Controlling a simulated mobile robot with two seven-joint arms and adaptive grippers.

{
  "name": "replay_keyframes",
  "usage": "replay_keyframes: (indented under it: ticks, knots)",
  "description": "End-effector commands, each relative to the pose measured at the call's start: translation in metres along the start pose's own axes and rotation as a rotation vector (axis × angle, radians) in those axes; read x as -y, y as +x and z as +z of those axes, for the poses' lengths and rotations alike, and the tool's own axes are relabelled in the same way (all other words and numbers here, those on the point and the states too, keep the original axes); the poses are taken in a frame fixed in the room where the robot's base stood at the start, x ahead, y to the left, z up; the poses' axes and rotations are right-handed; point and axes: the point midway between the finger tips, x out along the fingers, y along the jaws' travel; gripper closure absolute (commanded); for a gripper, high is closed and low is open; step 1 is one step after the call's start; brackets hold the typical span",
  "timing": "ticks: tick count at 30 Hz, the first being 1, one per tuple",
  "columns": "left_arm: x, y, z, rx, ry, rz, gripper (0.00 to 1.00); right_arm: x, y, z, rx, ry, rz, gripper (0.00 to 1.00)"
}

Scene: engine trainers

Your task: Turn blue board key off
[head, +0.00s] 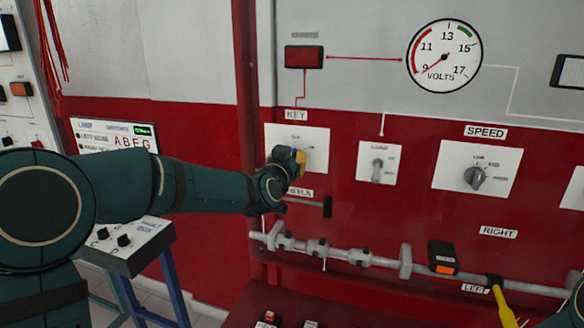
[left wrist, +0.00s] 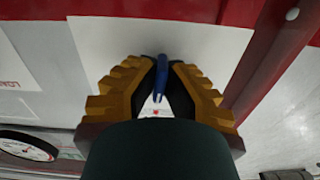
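The blue key (left wrist: 161,77) shows in the left wrist view, between the two yellow fingers of my left gripper (left wrist: 160,80). The dark finger pads appear to press on it from both sides. In the head view my left gripper (head: 299,160) is at the white key plate (head: 318,145), under the "KEY" label (head: 296,115). There the gripper hides the key and part of the plate, so the key's setting cannot be read. My right gripper is outside the view; only a bit of my right arm shows at the lower right edge.
Right of the key plate are a toggle switch (head: 377,170) and a speed knob (head: 475,177). Above are a dark red lamp (head: 304,57) and a volts gauge (head: 444,62). A grey bar (head: 380,260) with fittings runs below. A red post (head: 246,70) stands left of the plate.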

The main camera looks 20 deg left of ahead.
Motion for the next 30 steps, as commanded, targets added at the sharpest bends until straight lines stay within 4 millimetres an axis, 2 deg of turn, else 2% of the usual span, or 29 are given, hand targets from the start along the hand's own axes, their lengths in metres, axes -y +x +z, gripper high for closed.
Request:
replay_keyframes:
  ticks: [7, 23, 24, 26, 30]
  knots:
    - [0.0003, 0.0002, -0.0011, -0.004, -0.082, -0.002, 1.0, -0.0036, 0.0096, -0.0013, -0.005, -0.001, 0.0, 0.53]
    - [0.0004, 0.0003, -0.0023, -0.004, -0.105, -0.002, 1.0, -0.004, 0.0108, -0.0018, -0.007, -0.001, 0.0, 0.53]
    - [0.0004, 0.0003, -0.0023, -0.004, -0.105, -0.002, 0.81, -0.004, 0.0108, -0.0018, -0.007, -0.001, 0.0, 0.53]
    - [0.0003, 0.0003, -0.0021, -0.004, -0.104, -0.001, 0.62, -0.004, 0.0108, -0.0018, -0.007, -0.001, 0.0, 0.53]
    - [0.0001, 0.0002, -0.0013, -0.002, -0.104, -0.001, 0.62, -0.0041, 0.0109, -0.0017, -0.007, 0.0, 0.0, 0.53]
